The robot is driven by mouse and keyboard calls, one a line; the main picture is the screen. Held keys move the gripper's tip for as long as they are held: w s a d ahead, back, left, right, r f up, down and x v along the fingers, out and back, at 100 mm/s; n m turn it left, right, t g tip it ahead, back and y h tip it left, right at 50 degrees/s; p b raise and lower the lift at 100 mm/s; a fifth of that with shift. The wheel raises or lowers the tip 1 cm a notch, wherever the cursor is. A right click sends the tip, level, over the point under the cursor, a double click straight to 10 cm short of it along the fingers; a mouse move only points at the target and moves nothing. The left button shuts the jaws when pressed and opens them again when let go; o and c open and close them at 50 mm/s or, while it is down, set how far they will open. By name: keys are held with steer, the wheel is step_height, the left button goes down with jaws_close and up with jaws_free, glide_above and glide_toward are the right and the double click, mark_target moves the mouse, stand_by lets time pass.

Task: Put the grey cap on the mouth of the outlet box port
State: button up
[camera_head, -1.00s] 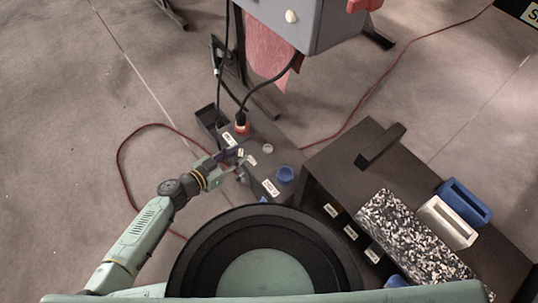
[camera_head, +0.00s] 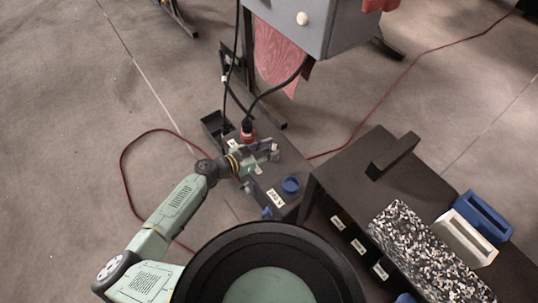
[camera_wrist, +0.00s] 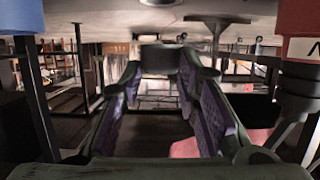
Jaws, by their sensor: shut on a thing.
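My gripper (camera_head: 270,150) is over the top of the dark grey outlet box (camera_head: 262,192), with its arm reaching in from the left. In the wrist view, its purple-padded fingers (camera_wrist: 160,70) are shut on a grey piece, taken as the grey cap (camera_wrist: 160,58), at the tips. In the head view the cap is too small to tell from the fingertips. The port mouth is hidden at or under the gripper; I cannot tell whether the cap touches it. A blue round cap or port (camera_head: 290,185) and a red plug (camera_head: 248,130) with a black cable are on the box.
A black open bin (camera_head: 212,124) stands behind left of the box. A dark bench (camera_head: 345,165) at right bears a speckled block (camera_head: 420,250), a white tray (camera_head: 462,240) and a blue tray (camera_head: 484,214). A grey machine (camera_head: 320,25) hangs above, its cables dropping near the box.

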steer(key=shift+w+d+f+b, duration=0.1)
steer(key=shift+f+b, duration=0.5)
steer(key=shift+f, duration=1.15)
steer(key=shift+f, duration=0.1)
steer(key=o, duration=0.9)
steer(key=shift+o, duration=0.2)
steer(key=shift+r, duration=0.2)
steer(key=p+v, duration=0.1)
steer(key=v, duration=1.1)
